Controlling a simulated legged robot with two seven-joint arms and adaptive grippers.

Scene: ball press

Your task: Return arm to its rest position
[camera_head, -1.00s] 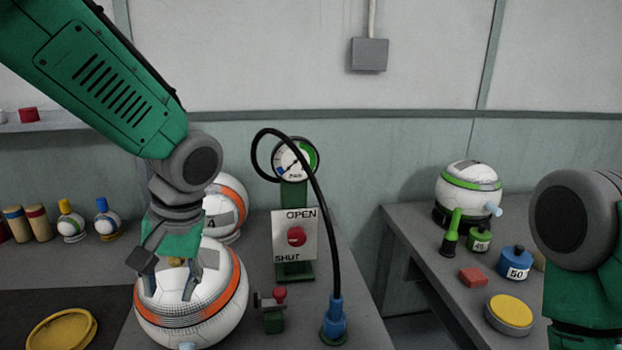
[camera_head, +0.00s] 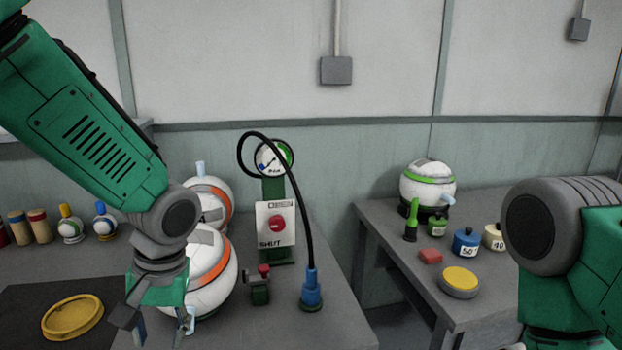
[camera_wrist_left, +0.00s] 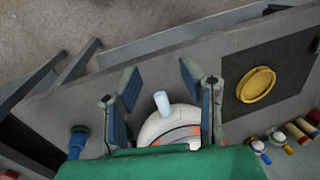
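My left arm comes in from the upper left of the head view. My left gripper (camera_head: 155,325) points down in front of and to the left of a white ball with an orange band (camera_head: 215,285), partly covering it. Its fingers are apart and nothing is held between them. In the left wrist view, the open fingers (camera_wrist_left: 162,88) show with the ball (camera_wrist_left: 165,128) and its pale blue stub beyond them. My right arm is at the right edge of the head view; its fingers are cut off by the bottom edge.
A second orange-banded ball (camera_head: 210,200) stands behind. The OPEN/SHUT panel (camera_head: 276,224), gauge (camera_head: 273,158) and black hose (camera_head: 308,235) stand to the right. A yellow dish (camera_head: 72,318) lies at front left. The right table (camera_head: 400,235) bears a green-banded ball (camera_head: 428,183) and weights.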

